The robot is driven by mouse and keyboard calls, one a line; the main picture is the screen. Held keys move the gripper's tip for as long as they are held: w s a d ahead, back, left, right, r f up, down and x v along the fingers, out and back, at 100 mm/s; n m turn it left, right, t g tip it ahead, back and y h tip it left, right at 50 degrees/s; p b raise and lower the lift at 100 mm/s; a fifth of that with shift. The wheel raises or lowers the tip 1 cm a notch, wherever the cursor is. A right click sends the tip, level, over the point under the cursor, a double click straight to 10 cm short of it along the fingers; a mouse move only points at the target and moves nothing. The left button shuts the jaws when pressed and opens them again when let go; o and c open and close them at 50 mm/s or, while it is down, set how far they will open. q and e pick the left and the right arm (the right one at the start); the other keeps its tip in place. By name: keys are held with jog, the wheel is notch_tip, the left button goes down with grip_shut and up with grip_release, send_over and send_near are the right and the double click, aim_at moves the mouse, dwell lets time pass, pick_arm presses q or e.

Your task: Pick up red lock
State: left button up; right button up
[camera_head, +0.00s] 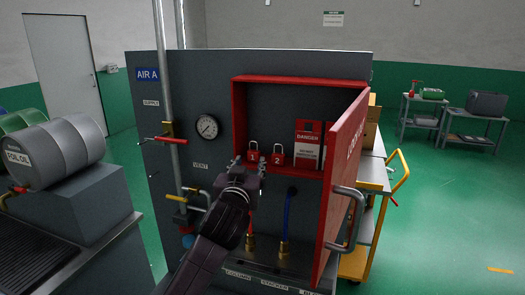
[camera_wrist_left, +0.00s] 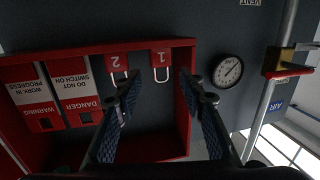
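Two red locks hang side by side in the open red cabinet (camera_head: 300,79). The lock marked 1 (camera_head: 253,157) is on the left in the head view, and the lock marked 2 (camera_head: 278,160) is to its right. The left wrist view is upside down and also shows lock 1 (camera_wrist_left: 160,58) and lock 2 (camera_wrist_left: 116,62), with their metal shackles. My left gripper (camera_head: 249,165) is open and empty in front of lock 1. In the left wrist view its fingers (camera_wrist_left: 165,82) are spread, with lock 1 beyond the gap. My right gripper is not in view.
Red-and-white danger tags (camera_head: 308,145) hang right of the locks. The cabinet's open red door (camera_head: 343,180) with a grey handle (camera_head: 350,217) stands out on the right. A vertical pipe (camera_head: 165,90), valves and a gauge (camera_head: 207,127) are on the left.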

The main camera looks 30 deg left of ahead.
aim_at(253, 155)
pick_arm(q)
jog(key=shift+p+x, duration=0.7)
jog(key=shift+x, duration=0.65)
jog(key=p+x, duration=0.2)
jog(key=x, duration=0.2)
jog(key=shift+a+f, duration=0.1)
jog(key=shift+w+a+f+p, duration=0.1)
jog(key=shift+w+p, duration=0.2)
jog(key=c, duration=0.9)
